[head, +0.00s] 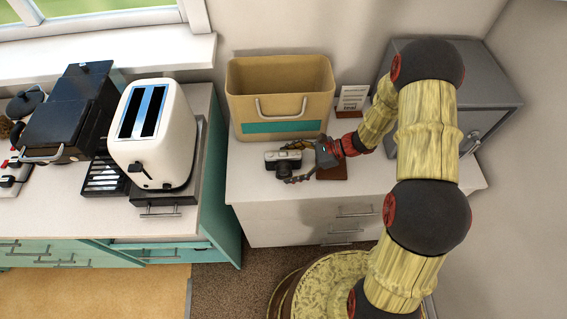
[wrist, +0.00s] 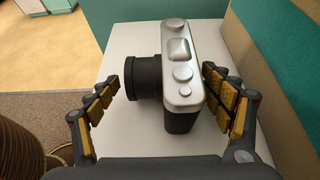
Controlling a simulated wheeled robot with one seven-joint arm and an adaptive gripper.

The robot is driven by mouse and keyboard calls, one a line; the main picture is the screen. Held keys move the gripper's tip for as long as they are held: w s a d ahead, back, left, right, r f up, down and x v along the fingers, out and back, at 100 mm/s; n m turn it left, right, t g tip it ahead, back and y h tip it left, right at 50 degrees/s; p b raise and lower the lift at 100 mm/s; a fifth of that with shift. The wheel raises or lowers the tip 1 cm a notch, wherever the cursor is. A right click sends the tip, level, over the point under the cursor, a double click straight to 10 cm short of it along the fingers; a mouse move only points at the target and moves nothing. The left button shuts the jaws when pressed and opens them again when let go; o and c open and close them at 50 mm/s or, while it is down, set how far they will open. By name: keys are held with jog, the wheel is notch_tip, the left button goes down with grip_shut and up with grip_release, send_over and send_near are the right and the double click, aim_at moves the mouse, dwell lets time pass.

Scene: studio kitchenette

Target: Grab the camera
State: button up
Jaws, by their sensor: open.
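The camera (head: 284,160) is silver and black and stands upright on the white cabinet top, in front of the tan bin. In the wrist view the camera (wrist: 180,75) stands between my open fingers, with its black lens pointing left. My gripper (head: 302,163) is at the camera's right side in the head view. In the wrist view my gripper (wrist: 165,98) has one finger beside the lens and the other close to the camera's back. I cannot tell whether that right finger touches it. The camera's lower part is partly hidden by my gripper.
A tan bin (head: 278,88) with a teal stripe stands right behind the camera. A small sign (head: 352,98) and a grey safe (head: 493,95) stand to the right. A white toaster (head: 158,130) is on the left counter. The cabinet top left of the camera is clear.

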jog(key=shift+x, duration=1.05)
jog(key=c, duration=0.4)
jog(key=c, duration=1.4)
